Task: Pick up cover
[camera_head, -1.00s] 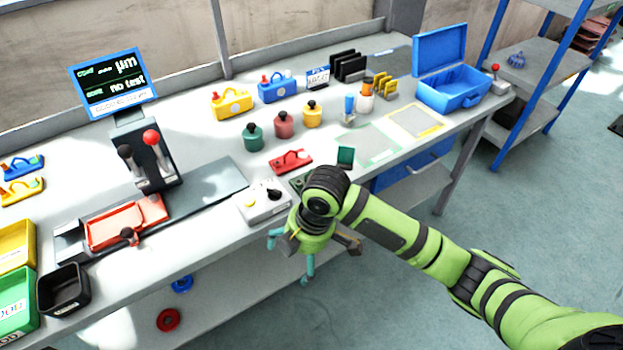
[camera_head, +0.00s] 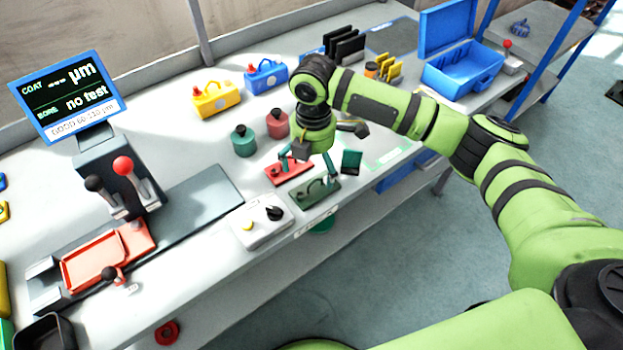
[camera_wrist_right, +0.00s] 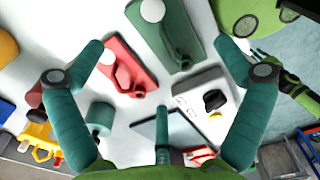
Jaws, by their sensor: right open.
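Two plates with handles could be the cover; I cannot tell which is meant. One is a red plate with a raised handle (camera_head: 287,173), lying on the table. The other is a dark green plate with a raised handle (camera_head: 316,193), lying nearer the front edge. My right gripper (camera_head: 309,161) is above them, pointing down, open and empty. In the right wrist view its teal fingers are spread wide (camera_wrist_right: 160,62). The red plate (camera_wrist_right: 122,66) and green plate (camera_wrist_right: 166,32) show between and beyond the fingertips, with no clear contact. My left gripper is not in view.
A grey control box (camera_head: 262,222) sits left of the green plate. Green (camera_head: 243,142) and red (camera_head: 277,124) knobbed jars stand behind the red plate. A small dark green block (camera_head: 351,161) stands to the right. A lever station (camera_head: 118,180) is at left.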

